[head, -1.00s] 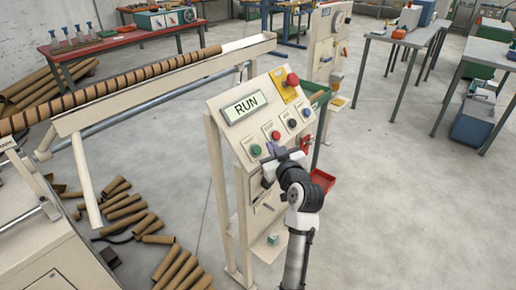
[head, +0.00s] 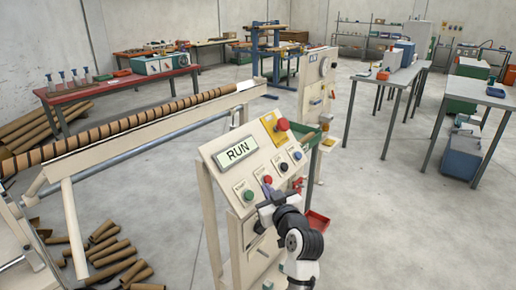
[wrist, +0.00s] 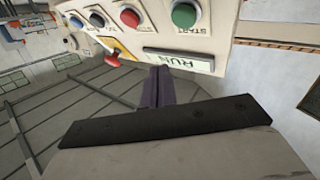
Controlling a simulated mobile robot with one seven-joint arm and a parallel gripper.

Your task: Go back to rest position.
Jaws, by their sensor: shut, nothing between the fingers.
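My gripper (head: 267,185) is in front of the control panel (head: 212,158) in the head view, near its row of buttons. Its dark fingers (wrist: 158,84) are together and empty in the wrist view, overlapping the panel's lower picture edge. I cannot tell the exact gap to the panel. The display (head: 237,150) reads RUN and also shows in the wrist view (wrist: 178,61). The green start button (head: 249,195) is left of the fingers in the head view and fully visible in the wrist view (wrist: 185,14). The red button (head: 267,180) is partly hidden behind the fingers.
A red emergency knob (head: 282,125) sticks out from a yellow plate on the panel. A long brown spiral tube (head: 130,122) lies along the winder at left. Cut tubes (head: 105,250) lie on the floor. Open floor is to the right, before the grey tables (head: 390,78).

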